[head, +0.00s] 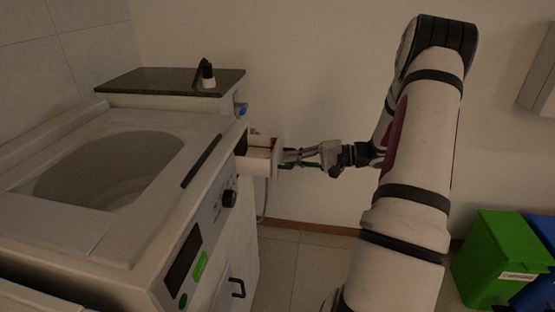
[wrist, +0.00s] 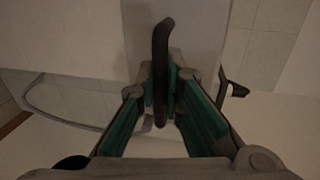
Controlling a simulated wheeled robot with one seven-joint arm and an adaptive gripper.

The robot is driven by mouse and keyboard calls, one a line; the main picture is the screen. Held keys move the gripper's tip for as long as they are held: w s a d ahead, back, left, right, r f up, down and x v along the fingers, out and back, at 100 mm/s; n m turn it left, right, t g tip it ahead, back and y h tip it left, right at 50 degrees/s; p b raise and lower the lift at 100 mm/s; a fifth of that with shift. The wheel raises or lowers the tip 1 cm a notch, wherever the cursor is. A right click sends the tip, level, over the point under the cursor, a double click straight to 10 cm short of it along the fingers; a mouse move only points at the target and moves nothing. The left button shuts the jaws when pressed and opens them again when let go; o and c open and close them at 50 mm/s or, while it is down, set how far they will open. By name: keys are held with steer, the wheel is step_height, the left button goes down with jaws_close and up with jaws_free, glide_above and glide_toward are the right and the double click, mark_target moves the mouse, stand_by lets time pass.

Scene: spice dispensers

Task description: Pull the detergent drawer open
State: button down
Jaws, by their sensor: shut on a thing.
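The detergent drawer (head: 258,155) is a white box that sticks out of the upper front of the washing machine (head: 160,225). Its inside shows some dark red. My gripper (head: 287,158) is at the drawer's front, reaching in from the right. In the wrist view my gripper (wrist: 161,85) has its two fingers closed around the dark curved handle (wrist: 161,45) on the drawer's pale front (wrist: 200,30). The handle hides part of the fingertips.
The machine has a round knob (head: 230,198), a dark display (head: 183,262) and a lower dark handle (head: 238,288). A dark-topped counter (head: 150,82) with a small dispenser (head: 207,74) stands behind. A green bin (head: 500,258) is at the right. Tiled floor between is clear.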

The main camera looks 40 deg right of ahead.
steer(key=shift+s, duration=0.1)
steer(key=c, duration=1.7)
jaws_free()
steer(key=v, duration=1.2)
steer(key=shift+f, duration=0.1)
steer(key=shift+d, duration=0.1)
